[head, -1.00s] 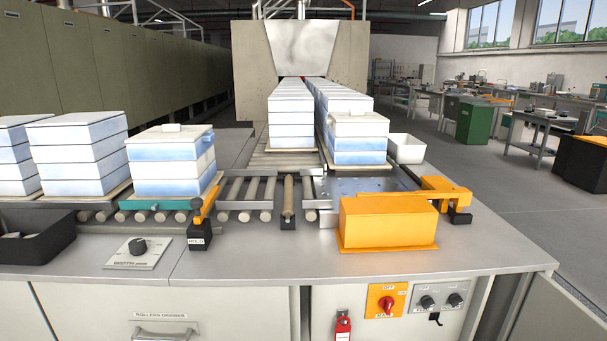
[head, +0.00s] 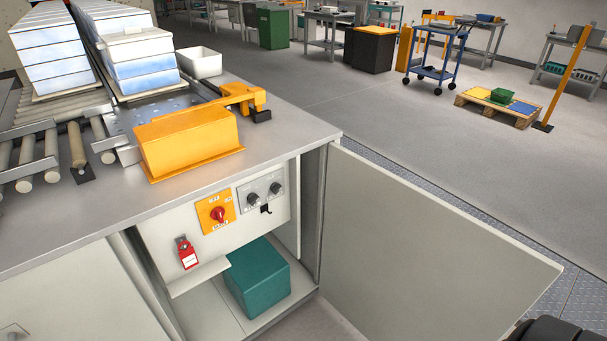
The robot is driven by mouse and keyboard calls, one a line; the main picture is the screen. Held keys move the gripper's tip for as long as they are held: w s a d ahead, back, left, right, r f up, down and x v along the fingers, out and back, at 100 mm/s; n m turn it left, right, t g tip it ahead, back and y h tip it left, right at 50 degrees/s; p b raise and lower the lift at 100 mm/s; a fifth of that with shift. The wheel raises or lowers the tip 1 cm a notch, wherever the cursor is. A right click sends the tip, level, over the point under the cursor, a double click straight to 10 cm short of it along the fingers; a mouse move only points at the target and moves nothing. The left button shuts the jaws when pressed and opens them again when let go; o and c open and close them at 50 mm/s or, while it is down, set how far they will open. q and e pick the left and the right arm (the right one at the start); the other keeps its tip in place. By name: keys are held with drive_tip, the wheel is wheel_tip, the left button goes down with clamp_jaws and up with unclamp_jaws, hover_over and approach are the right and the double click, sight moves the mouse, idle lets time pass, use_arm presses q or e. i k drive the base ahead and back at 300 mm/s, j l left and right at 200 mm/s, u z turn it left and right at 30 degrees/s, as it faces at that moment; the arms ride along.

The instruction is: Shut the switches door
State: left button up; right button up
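The switches door (head: 425,245) is a pale grey panel standing wide open to the right of its compartment, hinged at the compartment's right edge. Inside the compartment are a red rotary switch on an orange plate (head: 217,213), two dark knobs on a grey panel (head: 262,192), a red padlock-like tag (head: 187,254) and a teal box (head: 257,276) on the floor. A dark rounded part, probably of my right arm, shows at the bottom right corner near the door's lower outer end. Neither gripper's fingers can be seen.
The steel bench top (head: 90,215) carries an orange box (head: 188,140), rollers and stacked white-blue blocks (head: 140,62). The floor (head: 400,120) beyond the door is open. A blue cart (head: 437,58), a pallet (head: 497,107) and an orange post (head: 570,75) stand farther back.

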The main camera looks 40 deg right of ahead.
sight(400, 262)
drive_tip(key=k+l, duration=0.15)
drive_tip(key=l, duration=0.35)
drive_tip(key=k+l+u, duration=0.15)
drive_tip(key=l, duration=0.35)
drive_tip(key=k+l, duration=0.25)
drive_tip(key=l, duration=0.25)
drive_tip(key=k+l+u, duration=0.15)
drive_tip(key=l, duration=0.35)
drive_tip(key=k+l, duration=0.25)
drive_tip(key=l, duration=0.2)
drive_tip(key=k+l+u, duration=0.1)
drive_tip(key=l, duration=0.4)
drive_tip(key=k+l+u, duration=0.1)
drive_tip(key=k+l, duration=0.5)
drive_tip(key=l, duration=0.25)
drive_tip(key=u, duration=0.05)
